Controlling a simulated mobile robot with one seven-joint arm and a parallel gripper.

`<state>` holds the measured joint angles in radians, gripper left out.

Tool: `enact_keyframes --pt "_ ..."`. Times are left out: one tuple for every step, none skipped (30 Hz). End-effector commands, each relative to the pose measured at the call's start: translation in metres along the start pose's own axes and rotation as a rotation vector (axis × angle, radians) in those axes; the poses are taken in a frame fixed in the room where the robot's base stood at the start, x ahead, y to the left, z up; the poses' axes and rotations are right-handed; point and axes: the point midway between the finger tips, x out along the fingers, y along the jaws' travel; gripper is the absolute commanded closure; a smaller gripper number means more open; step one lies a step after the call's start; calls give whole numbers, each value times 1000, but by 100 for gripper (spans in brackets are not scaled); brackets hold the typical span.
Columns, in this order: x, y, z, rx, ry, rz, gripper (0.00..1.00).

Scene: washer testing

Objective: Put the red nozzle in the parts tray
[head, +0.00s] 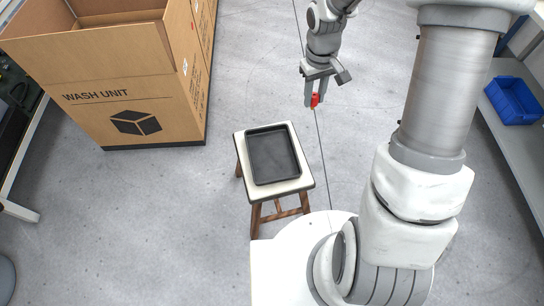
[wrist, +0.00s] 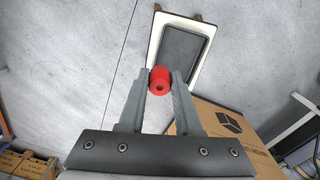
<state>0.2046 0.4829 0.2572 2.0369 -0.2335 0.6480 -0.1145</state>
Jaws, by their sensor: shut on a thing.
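The red nozzle (head: 315,100) is held between the fingertips of my gripper (head: 315,97), in the air to the upper right of the stool in the head view. In the wrist view the nozzle (wrist: 160,81) shows as a short red cylinder with a dark hole, and both fingers of my gripper (wrist: 160,83) press on its sides. The parts tray (head: 272,156) is a black, shallow, empty tray on a white-topped wooden stool. It also shows in the wrist view (wrist: 181,47), beyond the nozzle, which is apart from it.
The stool (head: 298,131) stands on open grey floor (head: 130,215). A large open cardboard box marked WASH UNIT (head: 150,100) stands to its upper left. A blue bin (head: 513,100) sits on a shelf at the right edge. My arm fills much of the right side.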

Motion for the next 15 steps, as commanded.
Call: enact_keyframes --pt "36 -2 1 -87 -7 0 100" --pt "48 -3 0 -142 -7 2 100" --pt "65 -4 0 -215 -7 4 100" --pt "77 -4 0 -270 -7 5 100" --pt "90 -6 0 -325 -7 6 100" --pt "106 -7 0 -398 -8 6 100" --pt "119 -9 1 -454 -8 6 100" --pt "131 -10 1 -508 -7 6 100" --pt "147 -12 2 -582 -7 4 100" --pt "159 -14 2 -635 -6 3 100" --pt "170 -15 3 -688 -6 2 100" --pt "185 -18 4 -756 -3 0 100" --pt "195 -20 4 -804 -2 -2 100" --pt "204 -21 5 -851 0 -3 100" --pt "215 -24 6 -908 2 -6 100"
